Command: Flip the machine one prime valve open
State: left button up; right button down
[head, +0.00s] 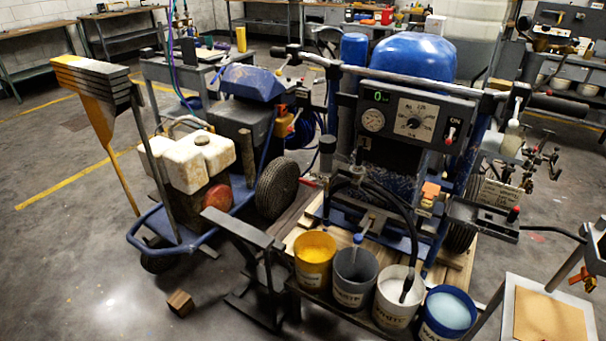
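The front line striper (415,115) has a blue tank on top and a dark panel with a dial, a gauge, a lit display and a switch marked ON. An orange block-like part (430,190) sits low on its right side. A small red-tipped lever (308,183) sticks out at its left, by a dark cylinder (327,152). I cannot tell which part is the prime valve or how it is set. A second striper (205,165) with a white tank stands to the left and has an orange part (281,122). I see neither gripper.
Yellow (314,248), grey (354,275), white (396,300) and blue (447,313) buckets stand before the front machine. A dark stand (250,240) is left of them. A wooden block (180,302) lies on the floor. Open floor (90,260) is at left.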

aim_at(306, 182)
jog(key=i+j, duration=0.2)
jog(key=j, duration=0.15)
jog(key=i+j+z, duration=0.15)
jog(key=j, duration=0.25)
jog(key=i+j, duration=0.25)
jog(key=i+j+z, duration=0.1)
jog(key=j, duration=0.4)
jog(key=i+j+z, duration=0.1)
jog(key=i+j, duration=0.15)
jog(key=j, duration=0.15)
jog(key=i+j, duration=0.2)
jog(key=j, duration=0.2)
jog(key=i+j+z, duration=0.15)
jog(key=j, duration=0.3)
jog(key=i+j, duration=0.15)
jog(key=j, duration=0.25)
